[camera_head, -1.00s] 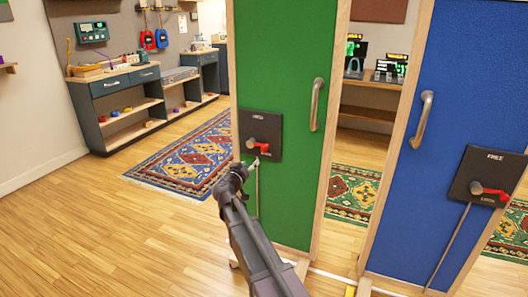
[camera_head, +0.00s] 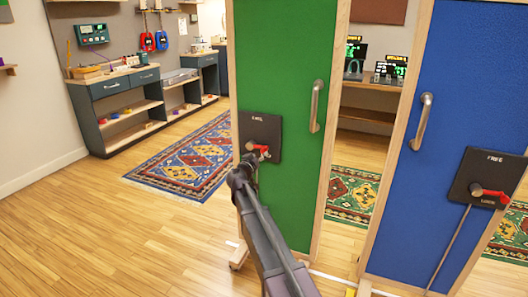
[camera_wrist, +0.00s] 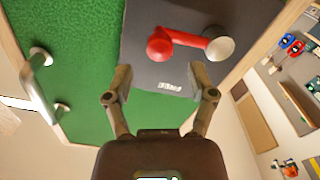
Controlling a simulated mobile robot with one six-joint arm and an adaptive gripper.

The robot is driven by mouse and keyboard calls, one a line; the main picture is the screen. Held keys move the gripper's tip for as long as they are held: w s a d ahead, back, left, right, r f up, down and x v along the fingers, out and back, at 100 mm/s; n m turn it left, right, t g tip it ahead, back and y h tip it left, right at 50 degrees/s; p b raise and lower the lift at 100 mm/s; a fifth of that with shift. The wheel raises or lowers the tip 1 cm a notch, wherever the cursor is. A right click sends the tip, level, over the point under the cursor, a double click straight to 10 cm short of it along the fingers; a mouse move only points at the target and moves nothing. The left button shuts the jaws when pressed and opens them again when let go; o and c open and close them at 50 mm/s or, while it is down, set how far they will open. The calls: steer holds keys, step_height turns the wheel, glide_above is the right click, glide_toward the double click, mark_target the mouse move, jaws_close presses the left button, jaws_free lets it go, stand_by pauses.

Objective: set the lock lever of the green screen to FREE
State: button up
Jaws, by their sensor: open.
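The green screen (camera_head: 285,60) stands upright in the middle of the head view. Its dark lock plate (camera_head: 262,128) carries a red lock lever (camera_head: 262,149), partly hidden by my gripper (camera_head: 251,160). In the wrist view the lever (camera_wrist: 187,38) runs roughly sideways from a pale pivot to a round red knob (camera_wrist: 159,45). A small label on the plate (camera_wrist: 170,87) is too blurred to read surely. My gripper (camera_wrist: 162,77) is open and empty, its fingertips close to the plate on the label side of the lever. I cannot tell whether they touch it.
A blue screen (camera_head: 450,90) with its own lock plate and red lever (camera_head: 490,192) stands at the right. A patterned rug (camera_head: 185,160) and workbench (camera_head: 120,105) lie behind; the left floor is clear.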

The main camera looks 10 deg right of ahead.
mark_target(263, 152)
steer(key=shift+x, duration=2.55)
steer(key=shift+c, duration=0.2)
jaws_close()
